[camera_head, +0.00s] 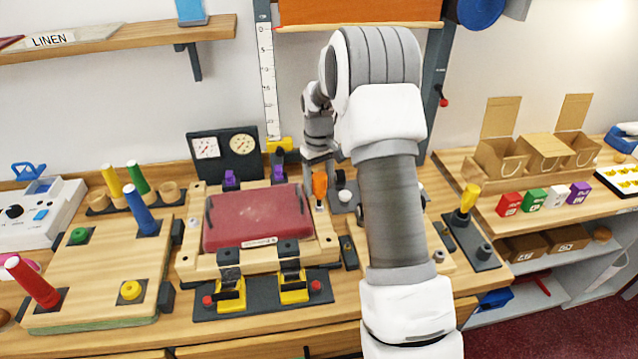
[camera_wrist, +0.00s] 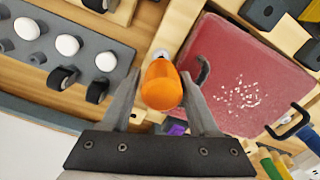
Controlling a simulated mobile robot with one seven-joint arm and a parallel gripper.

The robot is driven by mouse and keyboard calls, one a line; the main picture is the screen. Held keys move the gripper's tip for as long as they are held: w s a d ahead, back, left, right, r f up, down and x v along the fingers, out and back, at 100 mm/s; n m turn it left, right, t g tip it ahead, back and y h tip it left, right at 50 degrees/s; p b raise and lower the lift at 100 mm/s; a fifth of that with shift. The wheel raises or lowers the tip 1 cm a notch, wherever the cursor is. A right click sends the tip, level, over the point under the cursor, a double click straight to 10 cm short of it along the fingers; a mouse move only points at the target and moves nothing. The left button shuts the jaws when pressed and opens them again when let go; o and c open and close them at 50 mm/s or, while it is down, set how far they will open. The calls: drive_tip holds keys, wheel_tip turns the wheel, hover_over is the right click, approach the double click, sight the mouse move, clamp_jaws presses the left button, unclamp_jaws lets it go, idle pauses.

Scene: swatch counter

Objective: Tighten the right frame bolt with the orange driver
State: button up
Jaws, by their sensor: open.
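The orange driver (camera_head: 319,184) stands at the right side of the wooden frame around the red panel (camera_head: 250,217). In the wrist view, its rounded orange handle (camera_wrist: 161,86) lies between the two fingers of my gripper (camera_wrist: 160,78). The fingers are apart, with a visible gap on the left; I cannot tell whether the right finger touches the handle. In the head view my gripper (camera_head: 320,158) is just above the driver. A small metal part (camera_wrist: 159,55) shows beyond the handle; whether it is the right frame bolt or the driver's shaft is unclear.
A dark plate with white knobs (camera_wrist: 67,45) lies close beside the driver. Yellow clamps (camera_head: 231,294) line the frame's front. A yellow-handled tool (camera_head: 468,198) stands in a holder at right. A board with colored pegs (camera_head: 36,283) is at left. My arm hides part of the counter.

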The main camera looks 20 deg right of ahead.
clamp_jaws()
drive_tip(key=shift+r, duration=0.1)
drive_tip(key=shift+r+p, duration=2.25)
drive_tip(key=shift+r, duration=1.05)
